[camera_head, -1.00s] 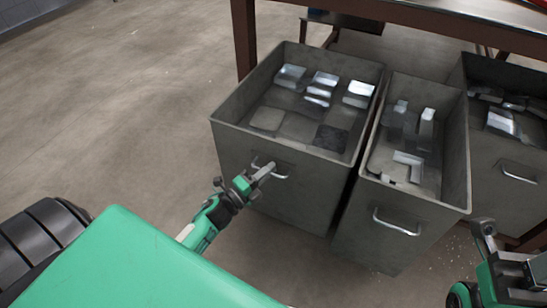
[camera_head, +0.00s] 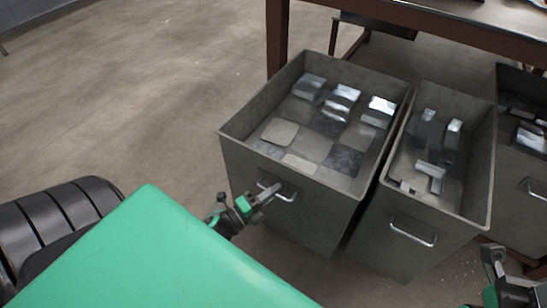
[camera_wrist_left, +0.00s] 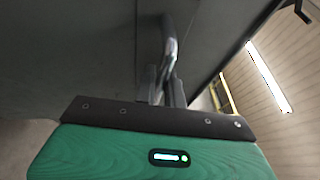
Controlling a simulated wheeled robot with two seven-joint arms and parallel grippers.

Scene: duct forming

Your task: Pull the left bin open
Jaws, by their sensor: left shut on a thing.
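The left bin (camera_head: 240,148) is a grey metal box at the centre, holding several metal pieces and flat plates. Its metal handle (camera_head: 288,196) is on the front wall. My left gripper (camera_head: 268,194) is at the left end of this handle and shut on it. In the left wrist view, the handle (camera_wrist_left: 169,45) runs down between the fingers (camera_wrist_left: 162,88), in front of the bin's wall (camera_wrist_left: 70,45). My right gripper (camera_head: 500,268) shows only in part at the lower right edge, apart from the bins; its fingertips are not clear.
A middle bin (camera_head: 390,262) with its own handle (camera_head: 413,232) stands close beside the left bin on the right. A third bin (camera_head: 520,215) is at the right edge. A brown-framed table (camera_head: 277,40) stands behind. The floor (camera_head: 130,110) on the left is clear.

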